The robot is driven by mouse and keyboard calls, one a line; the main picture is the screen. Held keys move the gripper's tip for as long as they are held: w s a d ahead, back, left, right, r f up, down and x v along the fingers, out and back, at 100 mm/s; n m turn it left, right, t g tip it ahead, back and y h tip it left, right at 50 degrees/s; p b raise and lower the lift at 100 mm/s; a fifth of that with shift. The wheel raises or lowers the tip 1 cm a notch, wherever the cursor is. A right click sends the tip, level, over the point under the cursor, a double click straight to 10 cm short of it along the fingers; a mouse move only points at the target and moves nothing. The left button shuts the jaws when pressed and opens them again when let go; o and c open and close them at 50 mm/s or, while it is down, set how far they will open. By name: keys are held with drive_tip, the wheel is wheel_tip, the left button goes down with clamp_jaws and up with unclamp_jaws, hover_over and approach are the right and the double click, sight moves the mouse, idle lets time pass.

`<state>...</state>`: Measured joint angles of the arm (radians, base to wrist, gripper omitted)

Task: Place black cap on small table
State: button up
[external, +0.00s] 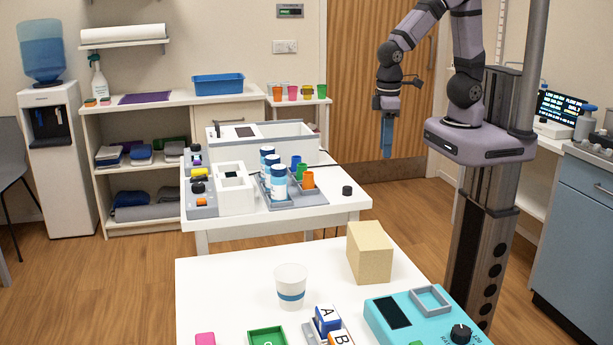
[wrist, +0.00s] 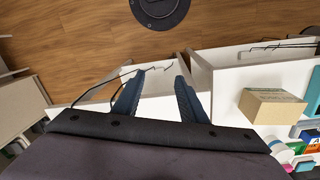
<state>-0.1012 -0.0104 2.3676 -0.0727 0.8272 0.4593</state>
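A small black cap (external: 347,190) lies near the right edge of a white table (external: 340,207) in the external view. I cannot make it out in the wrist view. A small white side table (external: 299,101) with coloured cups on it stands by the back wall; I cannot tell if this is the task's small table. My gripper (external: 387,152) hangs in the air, fingers down, above and to the right of the cap in the picture. In the wrist view its blue fingers (wrist: 159,77) are apart with nothing held between them.
Blue-and-white bottles (external: 278,182) and orange, green and blue cups (external: 307,180) stand left of the cap. A white walled box (external: 290,140) is behind them. The front table holds a tan block (external: 369,252), a paper cup (external: 290,286) and a teal device (external: 390,335).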

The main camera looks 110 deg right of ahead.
drive_tip(key=s+n, duration=0.1)
drive_tip(key=s+d+f+n, duration=0.1)
drive_tip(key=s+n, duration=0.1)
drive_tip(key=s, duration=0.1)
drive_tip(key=shift+d+f+n+y, duration=0.2)
drive_tip(key=shift+f+n+y, duration=0.05)
drive_tip(key=shift+n+y, duration=0.05)
